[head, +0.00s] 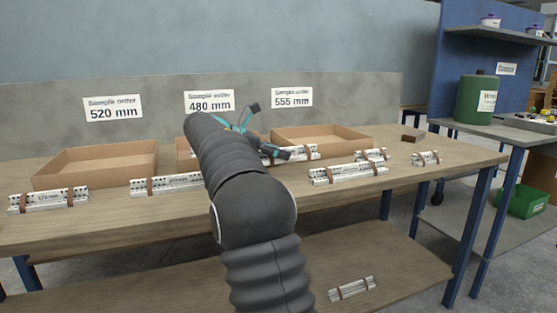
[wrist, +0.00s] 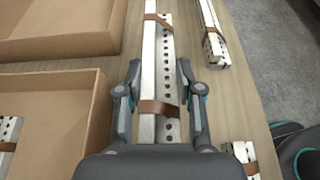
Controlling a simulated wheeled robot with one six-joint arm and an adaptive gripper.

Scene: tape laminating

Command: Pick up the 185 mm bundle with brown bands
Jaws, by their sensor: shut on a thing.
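My gripper (wrist: 158,88) is shut on a bundle (wrist: 165,60) of pale perforated strips with brown bands. In the wrist view the bundle runs lengthwise between the two fingers, one band ahead of the fingertips and one near the palm. In the head view my gripper (head: 272,152) is behind my arm, and part of the bundle (head: 304,152) shows to its right, in front of the right box. No length mark is readable on it. I cannot tell whether it is clear of the table.
Cardboard boxes stand along the back: left (head: 95,165), middle (head: 183,158), mostly hidden by my arm, and right (head: 325,137). Wall signs read 520, 480 and 555 mm. Other banded bundles lie in front (head: 348,173), farther left (head: 48,199) and on the lower shelf (head: 352,288).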

